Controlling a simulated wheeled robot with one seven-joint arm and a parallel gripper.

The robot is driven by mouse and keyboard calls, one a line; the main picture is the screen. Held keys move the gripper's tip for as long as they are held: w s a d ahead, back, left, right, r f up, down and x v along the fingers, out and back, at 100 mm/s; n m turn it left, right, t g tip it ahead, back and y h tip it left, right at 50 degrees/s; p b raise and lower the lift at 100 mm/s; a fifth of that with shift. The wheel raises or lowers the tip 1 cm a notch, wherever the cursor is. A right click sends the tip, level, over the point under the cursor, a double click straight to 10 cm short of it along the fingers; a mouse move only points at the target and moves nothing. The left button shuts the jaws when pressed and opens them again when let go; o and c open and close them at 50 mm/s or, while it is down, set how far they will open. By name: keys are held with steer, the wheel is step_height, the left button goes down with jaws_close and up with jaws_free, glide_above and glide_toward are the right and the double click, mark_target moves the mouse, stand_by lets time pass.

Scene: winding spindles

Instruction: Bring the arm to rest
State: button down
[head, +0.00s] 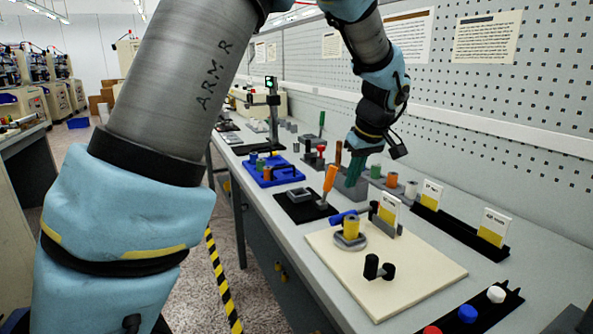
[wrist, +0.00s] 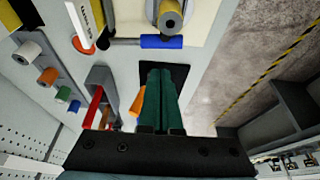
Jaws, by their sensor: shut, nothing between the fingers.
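My gripper (head: 351,188) hangs over the workbench (head: 420,215) in the head view, pointing down, its green fingers together and empty. In the wrist view my gripper (wrist: 160,72) shows the two green fingers side by side with nothing between them. A black mat (head: 298,207) lies on the bench to the left of the fingers in the head view. An orange-handled tool (head: 329,180) stands near them. In the wrist view the orange handle (wrist: 138,102) appears just left of the fingers; I cannot tell whether it touches them.
A blue tray (head: 275,178) holds several small parts. Coloured spools line the back near the pegboard (head: 500,90). A card stand (head: 389,207) rises near the gripper.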

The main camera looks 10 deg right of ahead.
steer(key=s+a+f+m+g, duration=0.1)
steer(key=a+f, duration=0.1)
steer(key=a, duration=1.1)
steer(key=s+a+f+m+g, duration=0.1)
steer(key=a+f, duration=0.2)
steer(key=a, duration=1)
steer(key=s+a+f+m+h, duration=0.1)
steer(key=s+a+f, duration=0.1)
steer(key=s+a, duration=0.4)
steer(key=a, duration=0.3)
steer(key=shift+s+a+m, duration=0.15)
steer(key=shift+m, duration=0.15)
